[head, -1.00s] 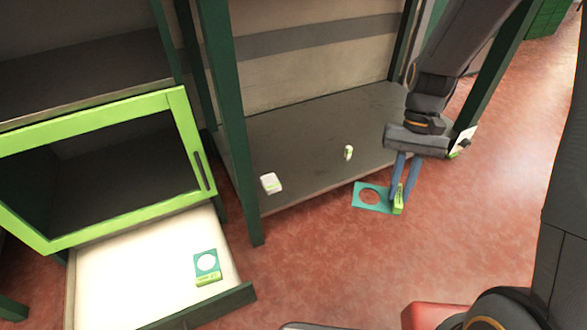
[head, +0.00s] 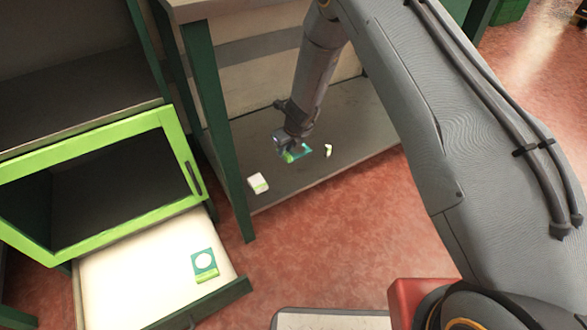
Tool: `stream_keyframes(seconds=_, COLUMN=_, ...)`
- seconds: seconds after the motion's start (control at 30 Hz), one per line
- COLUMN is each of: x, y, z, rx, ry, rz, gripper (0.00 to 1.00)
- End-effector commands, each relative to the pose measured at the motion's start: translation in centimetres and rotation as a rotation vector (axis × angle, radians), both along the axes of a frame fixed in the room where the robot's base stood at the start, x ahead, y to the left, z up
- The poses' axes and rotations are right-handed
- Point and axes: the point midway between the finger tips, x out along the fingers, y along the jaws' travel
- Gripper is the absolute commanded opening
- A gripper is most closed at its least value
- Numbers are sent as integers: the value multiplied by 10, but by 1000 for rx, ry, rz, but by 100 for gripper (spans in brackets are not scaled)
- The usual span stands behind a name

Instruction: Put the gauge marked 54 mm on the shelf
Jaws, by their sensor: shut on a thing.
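My gripper (head: 290,148) is over the grey shelf (head: 350,135) and is shut on a teal and green gauge (head: 298,154). The gauge is partly hidden by the gripper, and its marking cannot be read. I cannot tell whether it touches the shelf. A second teal gauge (head: 205,265) with a round hole and a green edge lies in the open white drawer at the lower left. Its marking is too small to read.
A white block (head: 258,183) lies near the shelf's front left, and a small white and green piece (head: 328,150) stands right of my gripper. A dark green post (head: 229,180) rises at the shelf's front corner. A green-framed cabinet door (head: 178,130) is at left.

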Motion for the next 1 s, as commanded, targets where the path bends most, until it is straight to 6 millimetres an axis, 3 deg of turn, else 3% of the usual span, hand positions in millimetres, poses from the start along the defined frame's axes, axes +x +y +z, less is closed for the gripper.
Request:
stream_keyframes(seconds=0.23, x=3, y=5, z=-9, rx=1, ry=1, rz=-73, gripper=0)
stream_keyframes(seconds=0.53, x=4, y=4, z=-54, rx=0, ry=1, rz=-79, gripper=0)
stream_keyframes(seconds=0.87, x=3, y=4, z=-72, rx=1, ry=1, rz=-75, gripper=0)
stream_keyframes(seconds=1.0, x=3, y=4, z=-88, rx=0, ry=2, rz=-76, gripper=0)
